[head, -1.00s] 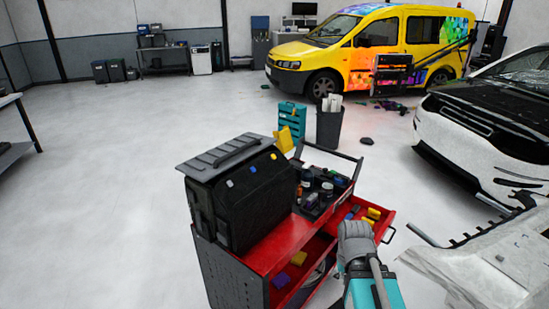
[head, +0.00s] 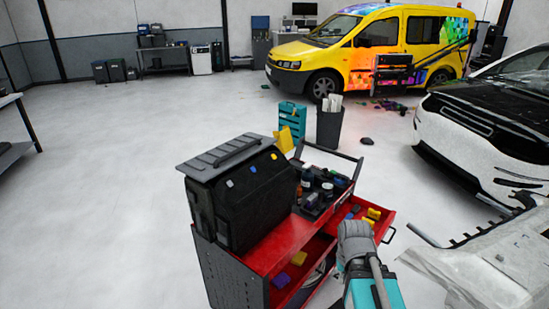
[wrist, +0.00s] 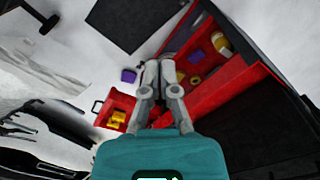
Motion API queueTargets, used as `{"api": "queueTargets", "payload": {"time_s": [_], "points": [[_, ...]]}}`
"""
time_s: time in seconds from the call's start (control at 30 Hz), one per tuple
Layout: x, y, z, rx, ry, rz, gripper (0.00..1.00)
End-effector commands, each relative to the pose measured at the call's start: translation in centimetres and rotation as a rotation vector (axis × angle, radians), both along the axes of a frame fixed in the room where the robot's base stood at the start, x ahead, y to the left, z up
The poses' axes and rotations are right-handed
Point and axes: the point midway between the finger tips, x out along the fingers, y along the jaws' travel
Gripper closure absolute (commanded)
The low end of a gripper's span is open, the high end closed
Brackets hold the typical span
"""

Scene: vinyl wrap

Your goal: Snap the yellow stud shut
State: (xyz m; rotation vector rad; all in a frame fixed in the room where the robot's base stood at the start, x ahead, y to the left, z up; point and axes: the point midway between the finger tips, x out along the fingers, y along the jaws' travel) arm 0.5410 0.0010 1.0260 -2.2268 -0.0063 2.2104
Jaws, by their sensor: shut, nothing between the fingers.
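A yellow stud (head: 273,156) shows as a small spot at the right end of a row on the black case (head: 262,205). A blue stud (head: 252,169) and a pale stud (head: 230,183) are to its left. Whether the yellow stud is open or closed is too small to tell. My gripper (wrist: 159,66) is shut and empty in the wrist view. In the head view my arm stands to the right of the case, over the cart's right side, clear of the stud. The stud cannot be made out in the wrist view.
The case stands on a red tool cart (head: 284,243) with bottles (head: 318,190) behind it. An open drawer (head: 388,219) with yellow blocks juts out right. A teal box (head: 291,118) and a grey bin (head: 329,127) stand behind. Floor to the left is clear.

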Motion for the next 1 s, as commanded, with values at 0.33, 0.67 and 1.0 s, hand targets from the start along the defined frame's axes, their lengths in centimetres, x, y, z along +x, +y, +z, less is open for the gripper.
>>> {"api": "queueTargets", "payload": {"time_s": [0.33,0.67,1.0], "points": [[6.0,2.6,0.6,0.108,-0.115,-0.006,1.0],[16.0,7.4,2.8,0.313,-0.322,-0.053,1.0],[26.4,11.9,6.7,0.537,-0.529,-0.151,1.0]]}}
